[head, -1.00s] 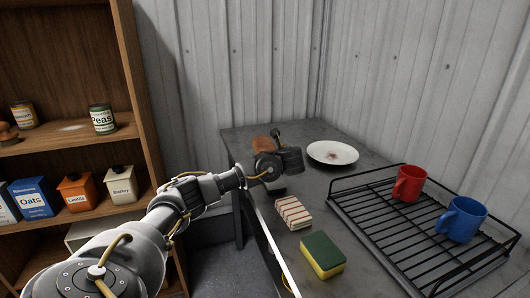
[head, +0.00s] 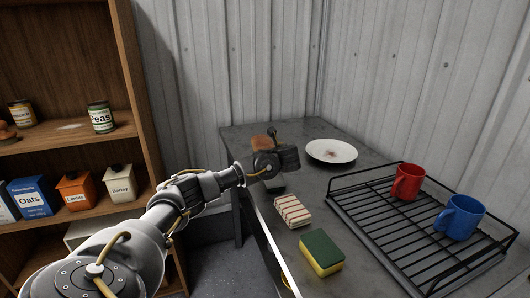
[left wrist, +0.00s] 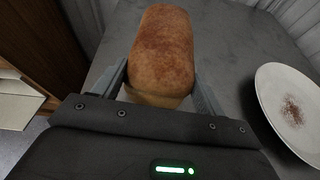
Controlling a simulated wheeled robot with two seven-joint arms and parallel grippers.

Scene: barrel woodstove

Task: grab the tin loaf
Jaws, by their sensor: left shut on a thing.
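The tin loaf (left wrist: 163,50) is a brown, round-topped loaf with a paler lower part. In the left wrist view it sits between the two fingers of my left gripper (left wrist: 160,82), which is shut on it. In the head view the loaf (head: 262,142) shows only in part, behind the gripper (head: 268,150), over the far left part of the grey counter (head: 310,188). I cannot tell whether its underside touches the counter. My right gripper is not in view.
A white plate with brown crumbs (head: 331,151) lies right of the loaf. Nearer are a folded striped cloth (head: 292,211), a green and yellow sponge (head: 321,253) and a black rack (head: 400,232) with red (head: 408,182) and blue (head: 460,219) mugs. A wooden shelf (head: 135,100) stands left.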

